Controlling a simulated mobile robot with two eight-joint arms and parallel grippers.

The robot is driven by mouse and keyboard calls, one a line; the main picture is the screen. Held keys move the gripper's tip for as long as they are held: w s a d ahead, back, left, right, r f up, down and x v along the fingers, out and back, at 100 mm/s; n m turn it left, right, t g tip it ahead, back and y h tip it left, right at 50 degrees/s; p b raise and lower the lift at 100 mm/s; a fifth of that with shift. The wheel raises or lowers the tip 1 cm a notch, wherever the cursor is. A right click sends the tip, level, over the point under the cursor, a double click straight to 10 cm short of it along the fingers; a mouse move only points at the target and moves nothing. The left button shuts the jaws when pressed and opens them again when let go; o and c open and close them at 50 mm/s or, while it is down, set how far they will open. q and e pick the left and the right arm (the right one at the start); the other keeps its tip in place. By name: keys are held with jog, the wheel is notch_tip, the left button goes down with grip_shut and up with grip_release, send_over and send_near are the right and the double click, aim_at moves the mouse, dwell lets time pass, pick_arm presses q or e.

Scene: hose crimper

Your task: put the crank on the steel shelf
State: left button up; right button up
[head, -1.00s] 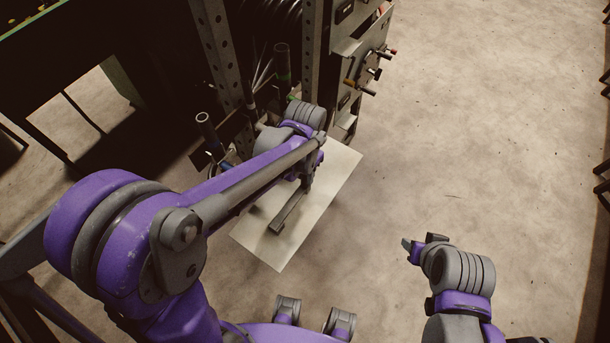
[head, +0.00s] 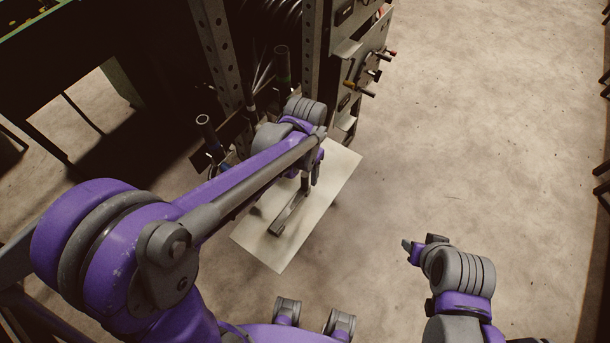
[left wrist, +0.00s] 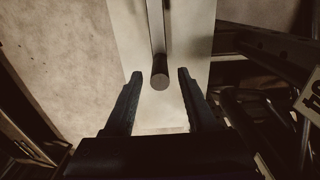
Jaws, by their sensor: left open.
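The crank (head: 287,216) is a dark grey bar lying flat on the pale steel shelf (head: 326,205), with a round grip (head: 305,182) standing up at its far end. My left gripper (head: 316,172) is above the shelf by that grip, partly hidden by its own arm. In the left wrist view the gripper (left wrist: 160,73) is open, and the round end of the crank's grip (left wrist: 160,82) shows between its fingers, apart from both. The pale shelf (left wrist: 190,40) lies behind it. My right gripper (head: 415,249) hangs over bare floor at the lower right; its jaw gap is unclear.
A perforated steel upright (head: 218,55) and a rack holding upright tubes (head: 209,132) stand close to the shelf's left and back. A machine panel with knobs (head: 368,78) is behind it. The concrete floor (head: 480,150) to the right is clear.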

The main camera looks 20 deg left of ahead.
pick_arm(q)
notch_tip(320, 180, up, 8)
jog(key=shift+r+p, duration=0.2)
jog(key=shift+p, duration=0.15)
jog(key=shift+r, duration=0.35)
jog(key=shift+s+a+r, duration=0.1)
jog(key=shift+s+r, duration=0.05)
jog(key=shift+s, duration=0.05)
jog(key=s+a+f+n+t, duration=0.1)
jog(key=s+a+n+t, duration=0.1)
jog(key=s, duration=0.4)
jog(key=s+a+f+n+t, duration=0.2)
jog(key=s+a+t, duration=0.1)
jog(key=s, duration=0.4)
jog(key=shift+s+a+f, duration=0.2)
jog(key=shift+a+f, duration=0.05)
jog(key=shift+a, duration=0.45)
jog(key=shift+c, duration=0.5)
jog(key=shift+w+d, duration=0.1)
jog(key=shift+d, duration=0.05)
